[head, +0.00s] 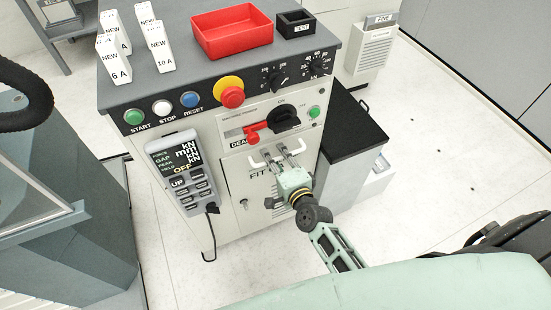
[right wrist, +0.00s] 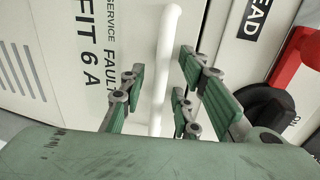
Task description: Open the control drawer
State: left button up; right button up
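The control drawer is the front panel below the switch area, with black "FIT" lettering (head: 257,175); it looks flush with the grey-white cabinet. Its white bar handle (head: 255,163) runs across its upper part. My right gripper (head: 286,157) is at the handle, its fingers pointing at the panel. In the right wrist view the handle (right wrist: 167,60) passes between the spread green-padded fingers (right wrist: 160,85), one on its left and others on its right. Gaps show on both sides, so the fingers are open. My left gripper is not in view.
Above the handle are a red lever (head: 255,131), a black rotary switch (head: 284,118) and a red stop button (head: 232,97). A handheld display (head: 178,165) hangs left of the drawer. A black-topped side unit (head: 350,125) stands to the right. Floor in front is clear.

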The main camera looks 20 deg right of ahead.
jog(key=shift+c, duration=0.5)
grip_shut()
jog(key=shift+s, duration=0.15)
